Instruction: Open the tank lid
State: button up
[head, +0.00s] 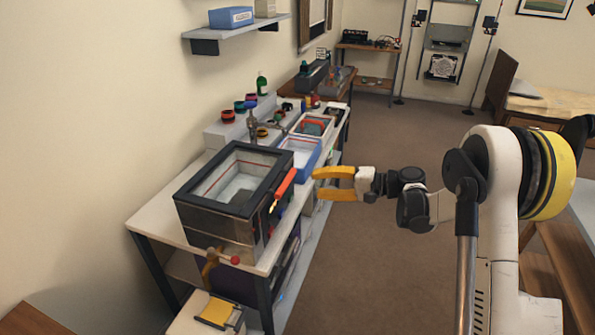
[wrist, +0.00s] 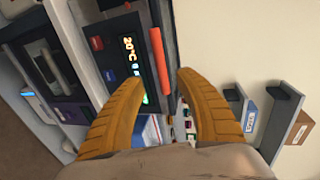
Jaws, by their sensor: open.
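The tank (head: 218,222) is a dark box at the near end of the long bench. Its lid (head: 270,172) is a dark frame around a clear pane, lying flat on top. A red-orange handle (head: 284,183) runs along the tank's right side. The handle also shows in the wrist view (wrist: 158,60), beside a lit panel (wrist: 128,55) reading 20°C. My gripper (head: 316,183) is open and empty, right of the handle and apart from it. In the wrist view my gripper (wrist: 160,82) has its yellow fingers spread, with the handle's end between and beyond the tips.
A blue-rimmed tray (head: 300,158) and another tray (head: 314,126) stand behind the tank on the bench. A tap (head: 252,122) and several coloured rings are at the wall side. A wall shelf (head: 235,31) hangs above. Open floor (head: 375,255) lies right of the bench.

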aim_at(286, 180)
jog(key=b+x, duration=0.2)
jog(key=x, duration=0.8)
jog(key=shift+w+a+b, duration=0.2)
jog(key=shift+a+b, duration=0.15)
grip_shut()
